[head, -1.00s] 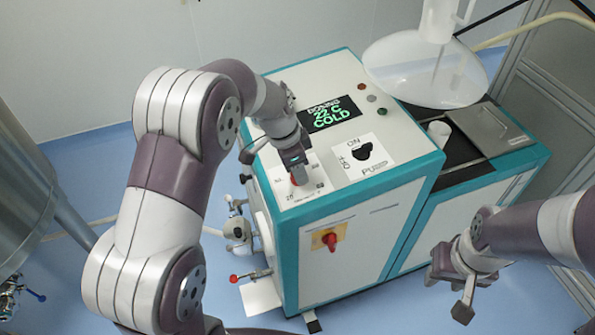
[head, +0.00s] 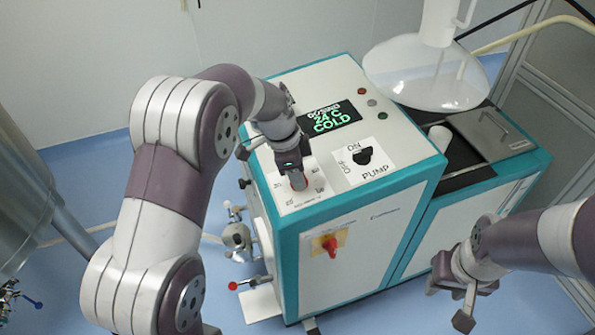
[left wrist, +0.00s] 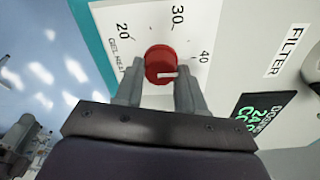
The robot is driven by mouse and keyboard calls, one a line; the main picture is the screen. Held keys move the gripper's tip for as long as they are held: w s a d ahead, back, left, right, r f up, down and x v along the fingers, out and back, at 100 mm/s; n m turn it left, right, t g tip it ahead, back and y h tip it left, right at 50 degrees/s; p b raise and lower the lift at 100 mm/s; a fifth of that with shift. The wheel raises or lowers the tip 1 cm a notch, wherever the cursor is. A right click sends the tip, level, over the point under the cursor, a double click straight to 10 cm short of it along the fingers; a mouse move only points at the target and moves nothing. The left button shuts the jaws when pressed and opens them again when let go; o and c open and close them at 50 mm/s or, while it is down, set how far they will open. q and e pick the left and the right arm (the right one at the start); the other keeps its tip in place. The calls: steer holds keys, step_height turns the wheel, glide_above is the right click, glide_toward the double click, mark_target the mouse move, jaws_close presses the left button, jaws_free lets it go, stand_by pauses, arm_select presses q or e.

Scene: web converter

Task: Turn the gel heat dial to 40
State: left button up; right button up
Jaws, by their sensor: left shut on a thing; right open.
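The gel heat dial (left wrist: 160,60) is a round red knob on a white plate marked 20, 30 and 40 in the left wrist view. Its white pointer line points right, towards the side with the 40 label. My left gripper (left wrist: 158,90) is shut on the dial, one finger on each side of it. My right gripper (head: 455,303) is open and empty, in front of the machine at the right.
The green display (head: 330,118) reads 24 C and COLD. A black pump knob (head: 364,156) sits right of the dial. A red and yellow switch (head: 330,244) is on the front face.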

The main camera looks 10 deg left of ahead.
arm_select(q)
steer(key=o, duration=1.1)
steer(key=shift+a, duration=0.1)
steer(key=shift+c, duration=0.2)
steer(key=shift+r, duration=0.1)
steer(key=v, duration=0.5)
steer(key=shift+a, duration=0.1)
steer(key=w+p+v, duration=0.1)
steer(key=p+v, duration=0.4)
steer(key=v, duration=0.2)
steer(key=shift+s+r+p, duration=0.3)
steer(key=shift+s+p, duration=0.1)
steer(key=shift+s, duration=0.15)
